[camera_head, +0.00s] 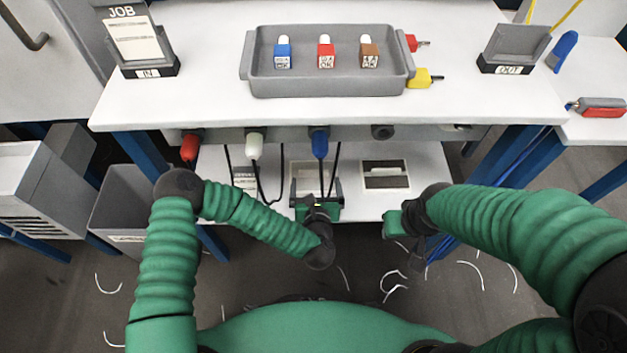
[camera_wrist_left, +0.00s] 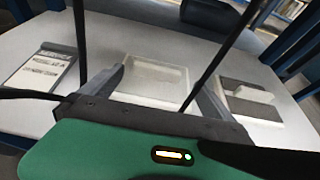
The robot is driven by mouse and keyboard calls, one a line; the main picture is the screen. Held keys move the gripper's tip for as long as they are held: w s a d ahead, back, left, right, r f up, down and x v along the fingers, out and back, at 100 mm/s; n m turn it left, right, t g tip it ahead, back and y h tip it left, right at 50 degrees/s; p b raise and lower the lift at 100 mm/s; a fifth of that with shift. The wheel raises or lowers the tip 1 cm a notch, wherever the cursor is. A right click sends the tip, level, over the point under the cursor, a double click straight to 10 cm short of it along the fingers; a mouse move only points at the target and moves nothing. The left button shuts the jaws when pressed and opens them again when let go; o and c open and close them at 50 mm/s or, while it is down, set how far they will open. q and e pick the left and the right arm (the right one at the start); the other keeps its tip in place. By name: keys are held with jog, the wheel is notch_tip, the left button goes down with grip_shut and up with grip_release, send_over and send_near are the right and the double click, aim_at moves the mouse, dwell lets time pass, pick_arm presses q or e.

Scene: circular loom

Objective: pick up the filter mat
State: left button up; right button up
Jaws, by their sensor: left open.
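A pale, speckled square pad, which looks like the filter mat (camera_wrist_left: 153,80), lies in a shallow white tray (camera_wrist_left: 181,105) on the low shelf. In the head view the tray (camera_head: 311,168) is partly covered by my left gripper and hanging cables. My left gripper (camera_head: 317,189) is open and empty, its fingers pointing toward the tray. In the left wrist view its fingers (camera_wrist_left: 158,82) appear on either side of the pad, apparently above it, not closed on it. My right gripper (camera_head: 396,222) is at the shelf's front edge; its fingers cannot be made out clearly.
A grey holder with a white block (camera_wrist_left: 250,98) lies right of the tray, and a printed card (camera_wrist_left: 42,70) lies left. Black cables hang close to my left gripper.

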aim_at(314, 173)
pick_arm(q)
jog(key=b+x, duration=0.2)
jog(key=x, duration=0.1)
jog(key=b+x, duration=0.1)
jog(key=x, duration=0.1)
jog(key=shift+a+f, duration=0.25)
jog(key=shift+f, duration=0.1)
jog(key=shift+w, duration=0.25)
jog(key=shift+r, duration=0.15)
jog(key=c, duration=1.3)
jog(key=shift+r, duration=0.15)
